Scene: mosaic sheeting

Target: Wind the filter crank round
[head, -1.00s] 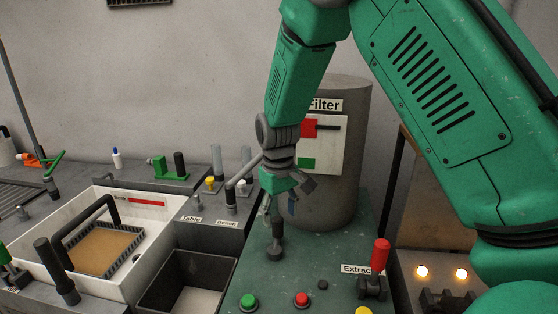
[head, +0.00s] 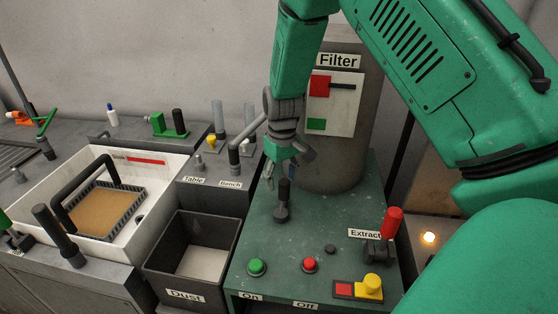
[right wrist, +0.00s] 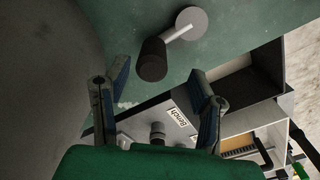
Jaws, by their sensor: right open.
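The filter crank stands on the green bench top in front of the grey Filter drum (head: 345,150). Its dark upright handle (head: 284,190) rises from a short arm on a round hub (head: 281,213). In the right wrist view the crank shows as a dark cylinder handle (right wrist: 151,60), a pale arm and a grey hub (right wrist: 191,20). My right gripper (head: 287,168) is open, just above and behind the handle in the head view. In the right wrist view the handle appears between and beyond the open fingertips (right wrist: 158,76); contact is not visible. My left gripper is not in view.
Left are the open Dust bin (head: 160,262) and a white tray (head: 150,160).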

